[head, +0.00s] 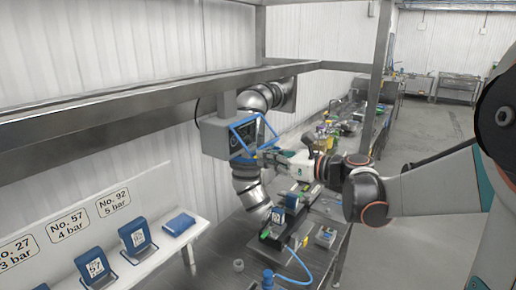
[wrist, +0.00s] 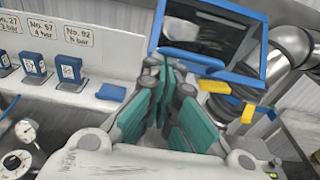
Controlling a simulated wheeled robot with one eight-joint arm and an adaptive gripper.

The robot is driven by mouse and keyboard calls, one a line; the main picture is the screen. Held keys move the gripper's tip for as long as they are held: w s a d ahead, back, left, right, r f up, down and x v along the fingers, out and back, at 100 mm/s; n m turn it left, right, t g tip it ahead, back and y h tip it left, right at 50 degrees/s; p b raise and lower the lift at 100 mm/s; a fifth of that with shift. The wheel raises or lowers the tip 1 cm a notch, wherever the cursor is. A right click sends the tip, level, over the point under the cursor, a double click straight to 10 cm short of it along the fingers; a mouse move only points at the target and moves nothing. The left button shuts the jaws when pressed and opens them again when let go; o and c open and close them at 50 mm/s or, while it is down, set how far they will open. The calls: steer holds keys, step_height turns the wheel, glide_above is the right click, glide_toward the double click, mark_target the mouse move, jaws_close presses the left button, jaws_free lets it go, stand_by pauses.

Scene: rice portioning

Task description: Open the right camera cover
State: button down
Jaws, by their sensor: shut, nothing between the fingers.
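The camera cover is a blue-framed panel with a dark window (head: 243,123), on a grey box (head: 214,138) mounted in the steel pipe. In the head view its frame appears to stand out at an angle from the box. In the wrist view the blue-framed cover (wrist: 258,75) fills the upper middle. My gripper (head: 262,155) is at the cover's lower right side in the head view. In the wrist view its green-padded fingers (wrist: 166,72) reach up to the frame's lower left edge, shut and empty. I cannot tell whether they touch the frame.
A white shelf (head: 150,262) at left holds several blue blocks under pressure labels. Steel pipe (wrist: 291,45) runs beside the cover. A yellow tab (wrist: 213,86) is below the frame. Gauges (wrist: 24,131) are at lower left. A steel frame beam (head: 160,92) crosses overhead.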

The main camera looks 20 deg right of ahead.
step_height(320, 180, up, 15)
steer(key=g+h+p, duration=0.6)
steer(key=g+p, duration=0.3)
steer(key=p, duration=0.6)
steer(key=shift+h, duration=0.4)
steer(key=shift+r, duration=0.2)
